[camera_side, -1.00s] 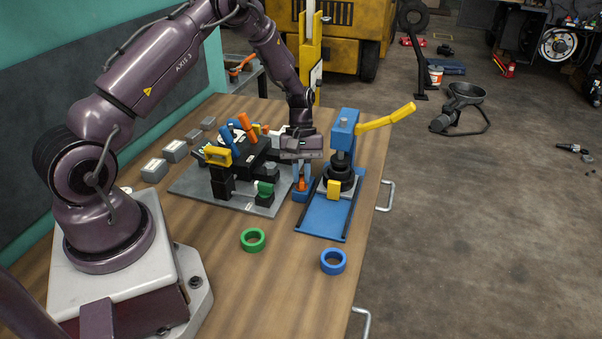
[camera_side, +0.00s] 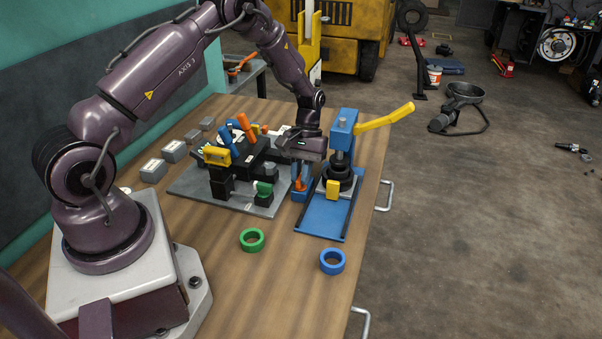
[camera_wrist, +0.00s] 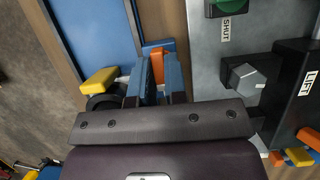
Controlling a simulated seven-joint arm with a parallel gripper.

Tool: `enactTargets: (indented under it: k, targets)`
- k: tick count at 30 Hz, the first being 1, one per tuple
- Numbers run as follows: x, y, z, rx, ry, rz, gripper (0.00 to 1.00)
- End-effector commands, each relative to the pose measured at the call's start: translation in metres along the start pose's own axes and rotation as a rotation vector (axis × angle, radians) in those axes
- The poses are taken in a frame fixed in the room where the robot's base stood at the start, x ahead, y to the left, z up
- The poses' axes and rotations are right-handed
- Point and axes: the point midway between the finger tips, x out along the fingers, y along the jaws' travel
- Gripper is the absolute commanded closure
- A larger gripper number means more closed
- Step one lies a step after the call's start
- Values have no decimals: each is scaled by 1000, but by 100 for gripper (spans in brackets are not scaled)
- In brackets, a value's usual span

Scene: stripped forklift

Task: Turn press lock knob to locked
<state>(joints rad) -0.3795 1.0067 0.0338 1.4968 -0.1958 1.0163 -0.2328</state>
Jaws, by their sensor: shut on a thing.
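The orange press lock knob (camera_side: 301,185) sits on a small blue block (camera_side: 299,196) at the left side of the blue press (camera_side: 342,137). My gripper (camera_side: 301,177) points down over it, its hand turned at an angle. In the wrist view my gripper (camera_wrist: 157,68) has its blue fingers on both sides of the orange knob (camera_wrist: 157,62), shut on it. The knob's lower part and any lock marking are hidden. The press has a yellow lever (camera_side: 386,117) reaching up to the right.
A grey plate (camera_side: 190,192) with a black valve assembly lies left of the press. A green ring (camera_side: 252,240) and a blue ring (camera_side: 333,261) lie on the wooden bench (camera_side: 300,290) in front. The bench's right edge has metal handles.

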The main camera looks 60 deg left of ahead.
Motion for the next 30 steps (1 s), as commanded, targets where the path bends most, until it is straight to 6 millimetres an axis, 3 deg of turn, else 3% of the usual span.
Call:
enactTargets:
  k: [4,5,8,20,30]
  targets:
    - [-1,0,1,4,-4,-2,100]
    - [-1,0,1,4,-4,-2,85]
    - [0,0,1,3,-3,-1,62]
    - [-10,0,0,1,2,1,62]
    - [-80,0,-1,2,4,1,62]
